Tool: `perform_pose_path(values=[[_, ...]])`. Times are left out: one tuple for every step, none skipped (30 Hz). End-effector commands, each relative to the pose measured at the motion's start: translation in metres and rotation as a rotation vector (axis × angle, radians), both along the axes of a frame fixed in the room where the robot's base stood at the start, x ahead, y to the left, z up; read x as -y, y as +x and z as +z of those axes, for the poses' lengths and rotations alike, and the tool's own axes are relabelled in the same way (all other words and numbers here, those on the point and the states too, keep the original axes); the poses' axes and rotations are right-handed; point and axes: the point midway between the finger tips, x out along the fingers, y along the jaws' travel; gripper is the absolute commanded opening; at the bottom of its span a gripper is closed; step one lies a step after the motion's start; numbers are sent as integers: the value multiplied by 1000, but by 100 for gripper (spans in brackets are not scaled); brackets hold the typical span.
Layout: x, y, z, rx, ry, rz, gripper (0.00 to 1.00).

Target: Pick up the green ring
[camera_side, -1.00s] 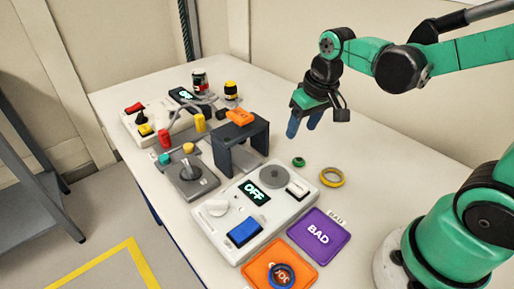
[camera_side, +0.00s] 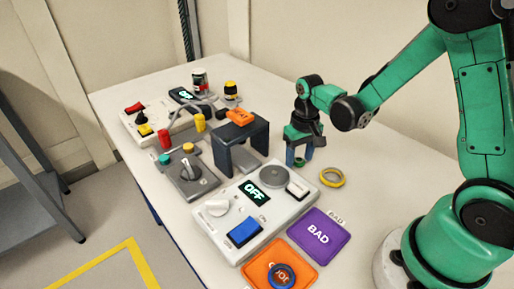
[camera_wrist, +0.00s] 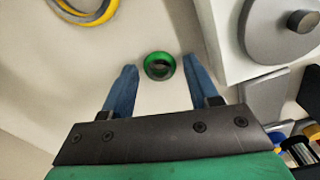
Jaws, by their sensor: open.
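The small green ring (camera_wrist: 159,66) lies flat on the white table. In the wrist view it sits between and just beyond the tips of my gripper (camera_wrist: 160,72), whose two blue fingers are apart with nothing held. In the side view my gripper (camera_side: 299,160) points down at the table, with its fingers around the spot of the green ring (camera_side: 299,162), which is partly hidden by them. I cannot tell the exact height of the fingertips above the table.
A yellow ring (camera_side: 332,177) lies to the right. A control box (camera_side: 205,222) showing OFF is close in front. A dark bridge-shaped stand (camera_side: 240,148) with an orange piece is at the left. A purple BAD mat (camera_side: 318,236) and an orange mat (camera_side: 256,275) lie nearer.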

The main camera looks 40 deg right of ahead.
Motion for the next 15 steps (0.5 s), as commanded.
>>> perform_pose_path(values=[[0,0,-2,0,0,0,54],[0,0,-2,0,0,0,54],[0,0,-2,0,0,0,54],[0,0,-2,0,0,0,54],[0,0,-2,0,0,0,54],[0,0,-2,0,0,0,54],[0,0,-2,0,0,0,54],[0,0,-2,0,0,0,54],[0,0,-2,0,0,0,48],[0,0,-2,0,0,0,40],[0,0,-2,0,0,0,31],[0,0,-2,0,0,0,20],[0,0,-2,0,0,0,11],[0,0,-2,0,0,0,3],[0,0,-2,0,0,0,0]])
